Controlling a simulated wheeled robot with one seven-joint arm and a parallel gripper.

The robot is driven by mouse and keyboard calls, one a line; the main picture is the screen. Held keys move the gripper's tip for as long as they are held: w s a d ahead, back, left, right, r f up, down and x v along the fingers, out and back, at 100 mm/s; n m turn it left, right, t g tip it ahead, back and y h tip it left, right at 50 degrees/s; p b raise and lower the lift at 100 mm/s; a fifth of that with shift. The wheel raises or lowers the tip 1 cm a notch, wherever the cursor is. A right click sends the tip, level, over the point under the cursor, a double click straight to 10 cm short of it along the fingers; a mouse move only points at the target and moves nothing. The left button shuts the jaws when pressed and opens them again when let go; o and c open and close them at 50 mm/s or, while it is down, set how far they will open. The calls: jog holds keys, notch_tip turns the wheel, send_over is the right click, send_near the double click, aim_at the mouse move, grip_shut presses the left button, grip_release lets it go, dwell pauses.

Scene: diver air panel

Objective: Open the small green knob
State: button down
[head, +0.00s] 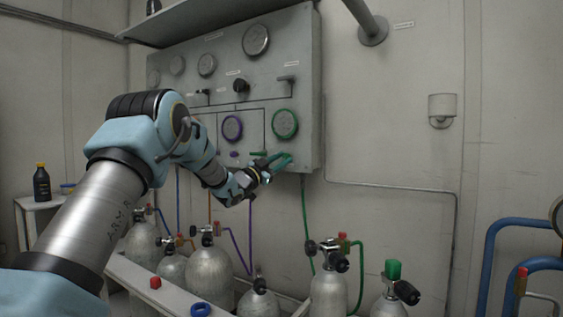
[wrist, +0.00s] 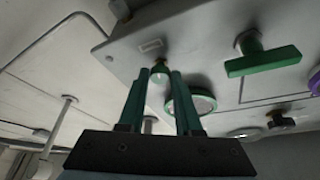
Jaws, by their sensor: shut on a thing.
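The small green knob (wrist: 159,73) sits on a short brass stem on the grey panel (wrist: 210,25), near the panel's edge. My gripper (wrist: 160,76) has long green fingers, one on each side of the knob, and is shut on it. In the head view, my gripper (head: 283,160) is at the lower right of the panel, below the green-rimmed gauge (head: 285,124). There I cannot tell the knob apart from the green fingers.
A larger green T-handle (wrist: 263,61) is close beside the knob. A purple-rimmed gauge (head: 232,128) and a black knob (head: 240,86) are on the panel. Several gas cylinders (head: 328,292) stand below. The wall to the right is mostly clear.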

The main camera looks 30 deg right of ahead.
jog(key=shift+f, duration=0.1)
jog(key=c, duration=0.6)
grip_release()
jog(key=b+v, duration=0.2)
jog(key=v, duration=0.9)
jog(key=shift+w, duration=0.15)
